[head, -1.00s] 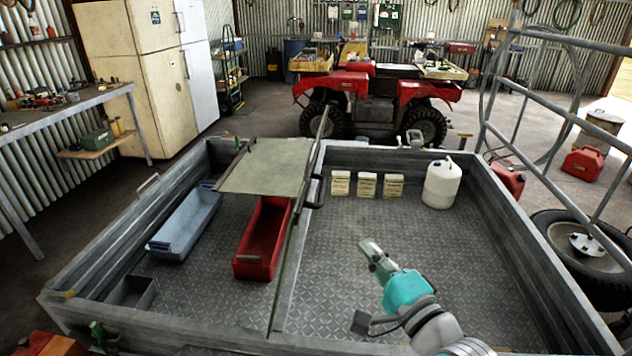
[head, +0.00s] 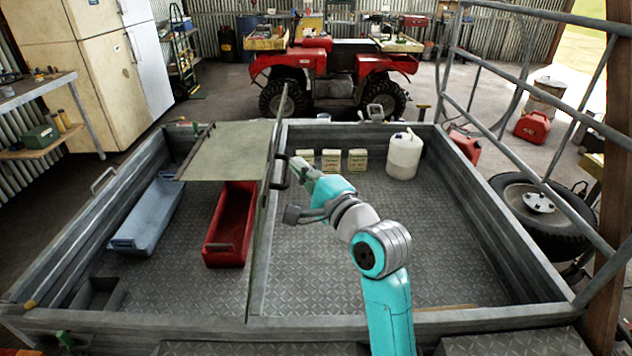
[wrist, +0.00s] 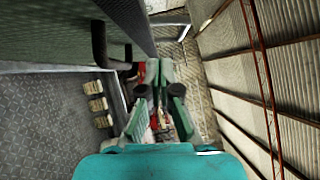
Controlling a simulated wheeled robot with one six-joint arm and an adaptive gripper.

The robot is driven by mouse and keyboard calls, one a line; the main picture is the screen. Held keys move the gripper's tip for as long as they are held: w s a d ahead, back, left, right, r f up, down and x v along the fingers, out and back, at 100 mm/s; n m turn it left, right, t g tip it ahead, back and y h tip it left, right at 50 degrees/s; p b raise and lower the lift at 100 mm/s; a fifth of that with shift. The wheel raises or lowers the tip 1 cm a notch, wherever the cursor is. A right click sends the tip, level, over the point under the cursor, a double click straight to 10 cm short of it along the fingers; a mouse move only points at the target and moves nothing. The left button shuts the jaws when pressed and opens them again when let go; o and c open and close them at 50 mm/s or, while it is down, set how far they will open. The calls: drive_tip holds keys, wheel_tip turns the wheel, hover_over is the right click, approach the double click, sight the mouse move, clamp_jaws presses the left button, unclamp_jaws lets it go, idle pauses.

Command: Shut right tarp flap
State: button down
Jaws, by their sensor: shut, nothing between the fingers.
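The right tarp flap (head: 266,200) stands upright along the middle of the trailer, seen almost edge-on in the head view. Its dark handle (head: 279,182) sticks out on the right side. In the wrist view the flap (wrist: 60,38) fills the upper left, with the handle (wrist: 99,44) beside it. My gripper (head: 297,164) is shut and empty, close to the right of the handle; I cannot tell if they touch. It also shows in the wrist view (wrist: 158,72). A second green flap (head: 228,153) lies flat over the back left of the trailer.
The trailer (head: 340,327) holds a blue tray (head: 148,217), a red tray (head: 231,222), small cartons (head: 357,160) and a white jug (head: 403,157). A tubular rail frame (head: 530,140) rises on the right. The right half of the bed is mostly bare.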

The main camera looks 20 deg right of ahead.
drive_tip(key=a, duration=0.1)
drive_tip(key=w+a, duration=0.1)
drive_tip(key=a, duration=0.1)
drive_tip(key=shift+w+a+r, duration=0.1)
drive_tip(key=shift+w+r, duration=0.1)
drive_tip(key=shift+r, duration=0.2)
